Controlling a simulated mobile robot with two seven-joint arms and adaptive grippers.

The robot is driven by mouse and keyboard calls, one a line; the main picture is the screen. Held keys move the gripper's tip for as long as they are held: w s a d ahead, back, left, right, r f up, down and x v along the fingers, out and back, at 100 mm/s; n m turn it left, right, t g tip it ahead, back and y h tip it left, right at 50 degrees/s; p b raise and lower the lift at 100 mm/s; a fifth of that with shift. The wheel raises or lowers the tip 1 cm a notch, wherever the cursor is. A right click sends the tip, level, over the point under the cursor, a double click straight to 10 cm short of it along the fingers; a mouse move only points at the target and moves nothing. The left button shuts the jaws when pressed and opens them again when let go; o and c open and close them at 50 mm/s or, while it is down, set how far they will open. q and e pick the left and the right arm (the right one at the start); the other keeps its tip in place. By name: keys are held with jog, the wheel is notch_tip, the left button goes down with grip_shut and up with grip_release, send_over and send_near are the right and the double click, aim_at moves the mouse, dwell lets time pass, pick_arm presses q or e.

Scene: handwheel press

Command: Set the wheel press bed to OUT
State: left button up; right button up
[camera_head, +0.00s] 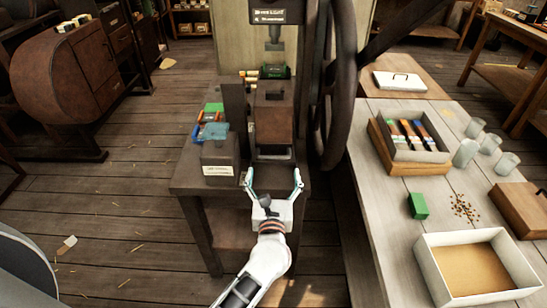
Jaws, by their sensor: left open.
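The wheel press stands in the middle of the head view, with its large dark handwheel (340,95) on the right side. A brown block (273,118) sits in the press between dark side walls. A dark bed with a lighter edge (271,152) shows below the block at the front. I cannot tell its exact position along its travel. My left gripper (274,176) is open and empty, its two fingers spread just in front of the bed's front edge. Whether the fingers touch anything is not clear. My right gripper is not in view.
A labelled box (218,158) and small coloured items stand left of the press. At right, a pale table (385,240) holds a white tray (475,299), a green block (418,206), glass jars and a box of coloured pieces. Wooden floor (130,190) is open at left.

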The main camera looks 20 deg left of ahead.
aim_at(273, 157)
pick_arm(q)
jog(key=b+x, duration=0.1)
jog(key=x, duration=0.6)
jog(key=shift+w+a+f, duration=0.1)
jog(key=shift+w, duration=0.25)
jog(key=c, duration=1.3)
jog(key=shift+s, duration=0.1)
